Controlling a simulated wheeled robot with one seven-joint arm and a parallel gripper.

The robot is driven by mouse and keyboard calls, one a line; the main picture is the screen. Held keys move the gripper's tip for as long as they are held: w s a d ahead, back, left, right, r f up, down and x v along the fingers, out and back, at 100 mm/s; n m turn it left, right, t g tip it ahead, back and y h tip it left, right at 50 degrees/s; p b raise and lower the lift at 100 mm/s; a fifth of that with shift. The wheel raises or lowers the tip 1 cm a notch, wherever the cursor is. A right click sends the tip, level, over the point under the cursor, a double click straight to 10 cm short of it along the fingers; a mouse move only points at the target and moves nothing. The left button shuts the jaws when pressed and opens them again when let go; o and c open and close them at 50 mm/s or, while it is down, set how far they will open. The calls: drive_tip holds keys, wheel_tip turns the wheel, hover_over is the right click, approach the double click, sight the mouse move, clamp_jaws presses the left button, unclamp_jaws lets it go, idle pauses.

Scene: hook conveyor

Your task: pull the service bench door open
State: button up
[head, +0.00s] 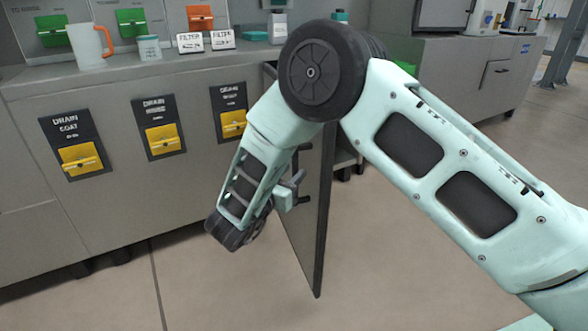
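The service bench (110,215) is a grey cabinet along the left and back. Its door (312,235) is a tall grey panel that stands swung out from the bench front towards me. A dark handle (303,148) shows in part on the left face of the door. My gripper (292,190) is at that handle, close against the door face. The wrist and fingers hide most of the handle, and I cannot tell whether the fingers are closed around it. My arm hides the upper part of the door and the opening behind it.
Yellow drain levers on black plates, including one (80,160), line the bench front. A white mug (88,46), filter cards (190,42) and small containers stand on top. Another grey cabinet (470,75) stands at the back right. The floor (400,260) right of the door is clear.

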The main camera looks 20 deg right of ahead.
drive_tip(key=p+v, duration=0.3)
drive_tip(key=v, duration=1.2)
drive_tip(key=shift+s, duration=0.15)
drive_tip(key=shift+a, duration=0.15)
drive_tip(key=w+a+r+n+t+y, duration=0.2)
drive_tip(key=w+a+r+n+y, duration=0.3)
drive_tip(key=y, duration=0.6)
drive_tip(key=s+a+r+n+g+y, duration=0.5)
drive_tip(key=s+y, duration=0.3)
drive_tip(key=s+d+n+g+h, duration=0.5)
drive_tip(key=s+d+n+g, duration=0.3)
drive_tip(key=s+d, duration=1.4)
wheel_tip(320, 180, up, 32)
drive_tip(key=a+m+g+p, duration=0.1)
drive_tip(key=p, duration=3.2)
drive_tip(key=shift+s+a+r, duration=0.2)
drive_tip(key=shift+s, duration=0.1)
